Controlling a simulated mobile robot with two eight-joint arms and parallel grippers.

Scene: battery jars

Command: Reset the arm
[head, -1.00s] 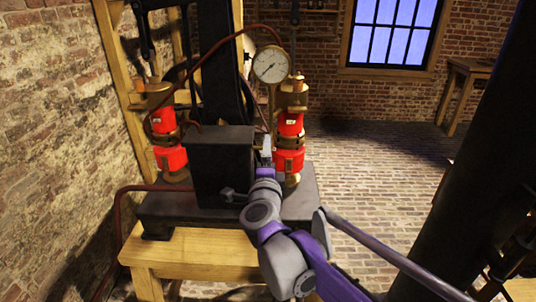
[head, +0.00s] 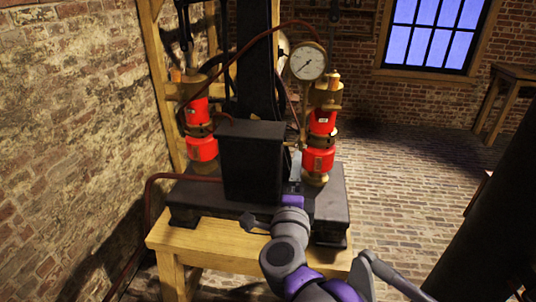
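One arm of mine comes in from the bottom right; I take it as my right arm. Its grey and purple wrist reaches up to the machine, and its gripper (head: 295,168) is beside the right side of the black box (head: 251,165). The fingers are small and partly hidden, so I cannot tell whether they are open or touching anything. My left gripper is not in view.
The black machine base (head: 200,200) stands on a wooden table (head: 215,245). Red cylinders stand at left (head: 201,135) and right (head: 320,140), with a round gauge (head: 307,61) above. A brick wall (head: 75,130) is close at left. Brick floor (head: 415,180) is open at right.

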